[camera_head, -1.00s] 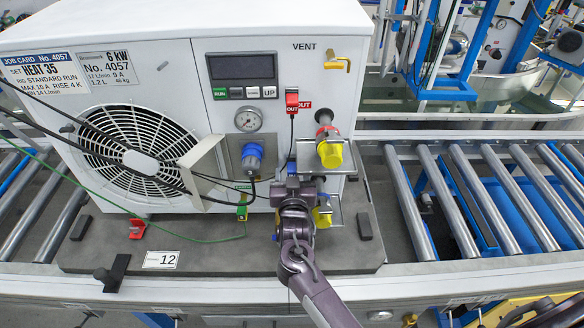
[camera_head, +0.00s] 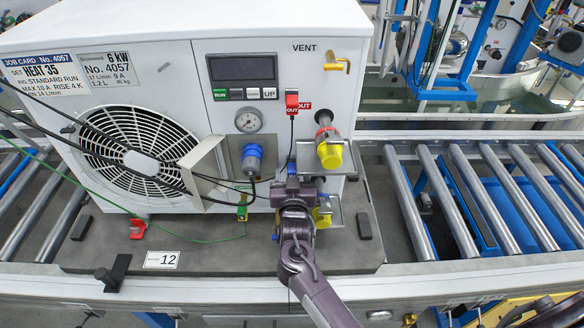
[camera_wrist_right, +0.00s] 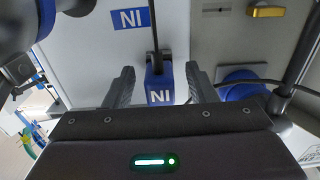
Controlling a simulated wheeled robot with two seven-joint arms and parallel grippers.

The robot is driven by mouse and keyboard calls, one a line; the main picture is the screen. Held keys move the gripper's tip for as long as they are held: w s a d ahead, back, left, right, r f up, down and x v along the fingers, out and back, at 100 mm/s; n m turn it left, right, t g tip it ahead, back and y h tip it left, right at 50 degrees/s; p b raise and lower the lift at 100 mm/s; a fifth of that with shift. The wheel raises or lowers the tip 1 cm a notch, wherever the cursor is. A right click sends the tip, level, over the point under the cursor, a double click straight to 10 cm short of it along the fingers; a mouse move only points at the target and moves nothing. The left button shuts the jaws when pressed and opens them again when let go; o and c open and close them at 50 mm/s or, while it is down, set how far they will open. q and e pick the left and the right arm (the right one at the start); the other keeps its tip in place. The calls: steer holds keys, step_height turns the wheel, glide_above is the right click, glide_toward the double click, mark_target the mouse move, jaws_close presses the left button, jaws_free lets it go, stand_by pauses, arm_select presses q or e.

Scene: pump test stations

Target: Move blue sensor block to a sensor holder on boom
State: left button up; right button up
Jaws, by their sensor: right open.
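The blue sensor block (camera_wrist_right: 159,84) shows in the right wrist view, marked with white letters, with a dark cable running from its top. It sits between the two fingers of my right gripper (camera_wrist_right: 160,76), which are open with a gap on each side. My left gripper is not in view.
The white unit (camera_head: 225,45) stands on a dark pallet (camera_head: 215,255). Rollers (camera_head: 455,200) lie to the right.

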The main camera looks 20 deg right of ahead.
jaws_close()
steer(key=shift+p+v, duration=1.6)
steer(key=shift+v, duration=1.35)
steer(key=s+d+r+n+y+b, duration=0.1)
steer(key=s+r, duration=0.3)
steer(key=s, duration=0.4)
steer(key=s+d+r+n+y, duration=0.1)
steer(key=s+r+y, duration=0.3)
steer(key=s, duration=0.5)
steer(key=shift+s+d+r+n+t+b, duration=0.3)
steer(key=shift+d+r+n+b, duration=0.1)
steer(key=shift+r+n, duration=0.25)
